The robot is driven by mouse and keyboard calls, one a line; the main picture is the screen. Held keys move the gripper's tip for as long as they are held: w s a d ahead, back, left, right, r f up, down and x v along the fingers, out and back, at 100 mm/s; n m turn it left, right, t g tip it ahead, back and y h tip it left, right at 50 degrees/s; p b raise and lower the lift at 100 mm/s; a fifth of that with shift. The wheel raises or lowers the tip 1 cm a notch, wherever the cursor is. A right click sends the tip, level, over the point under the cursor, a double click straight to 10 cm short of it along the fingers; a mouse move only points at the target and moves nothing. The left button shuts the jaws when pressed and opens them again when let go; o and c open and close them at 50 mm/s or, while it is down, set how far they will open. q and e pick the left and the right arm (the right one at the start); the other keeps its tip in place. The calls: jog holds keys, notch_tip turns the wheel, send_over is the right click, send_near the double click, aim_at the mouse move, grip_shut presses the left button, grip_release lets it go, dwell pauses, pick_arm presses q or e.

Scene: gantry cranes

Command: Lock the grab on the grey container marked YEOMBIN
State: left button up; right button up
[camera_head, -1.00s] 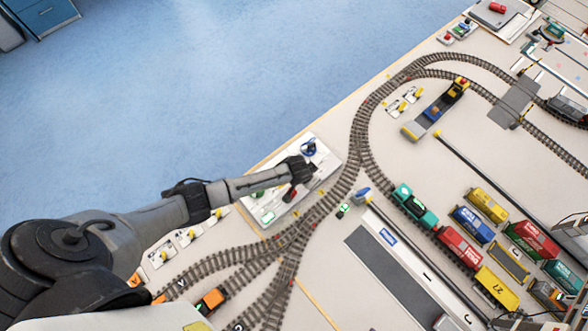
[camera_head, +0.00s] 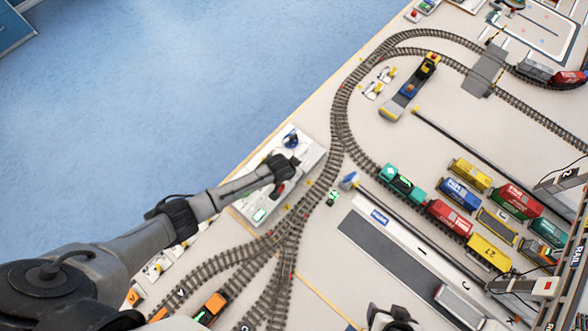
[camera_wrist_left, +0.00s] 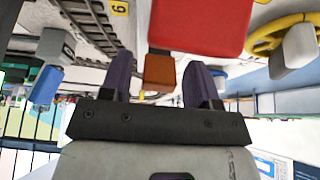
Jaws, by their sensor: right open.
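I cannot read YEOMBIN on either. A gantry crane (camera_head: 568,180) stands at the right edge; I cannot make out its grab clearly. My left gripper (camera_wrist_left: 160,80) is over the control panel (camera_head: 308,160). Its fingers are apart, with a red knob (camera_wrist_left: 200,25) ahead and a small brown block between them, not visibly touched. My right gripper (camera_head: 392,318) is open at the bottom edge, partly cut off.
Curved tracks (camera_head: 340,130) run past the panel. Coloured wagons and containers, such as a red one (camera_head: 450,216), stand in rows at centre right. The blue floor (camera_head: 180,90) lies beyond the table edge.

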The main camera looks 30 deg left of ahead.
pick_arm(q)
jog(key=shift+s+r, duration=0.2)
jog(key=shift+r, duration=0.25)
jog(key=p+v, duration=0.2)
jog(key=v, duration=1.1)
jog(key=shift+a+f, duration=0.1)
dwell(0.6)
